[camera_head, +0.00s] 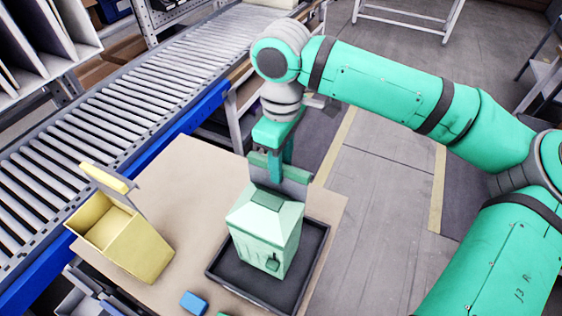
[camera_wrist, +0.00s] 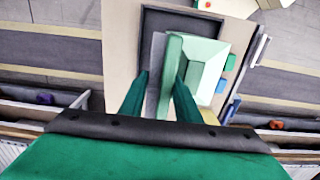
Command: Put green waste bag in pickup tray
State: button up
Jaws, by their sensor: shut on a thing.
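The green waste bag (camera_head: 262,232) looks like a pale green, box-shaped body with a sloped top, a small dark mark low on its front and a grey flap at its upper edge. It also shows in the wrist view (camera_wrist: 206,68). My gripper (camera_head: 277,160) points down from above and is shut on the bag's upper green edge. In the wrist view my gripper's fingers (camera_wrist: 160,98) stand either side of that edge. The bag is over the dark pickup tray (camera_head: 316,262), within its rim. I cannot tell if its base touches the tray floor.
A yellow box-shaped container (camera_head: 138,248) with its flap up stands left on the tan table (camera_head: 190,165). A small blue block (camera_head: 194,303) lies in front of the tray. A roller conveyor (camera_head: 120,115) with a blue side rail runs behind. Bare table lies between the yellow container and the tray.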

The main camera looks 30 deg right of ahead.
jog(key=o, duration=1)
jog(key=shift+f, duration=0.15)
jog(key=shift+o, duration=0.2)
notch_tip(320, 180, up, 12)
jog(key=shift+r, duration=0.2)
jog(key=shift+d, duration=0.1)
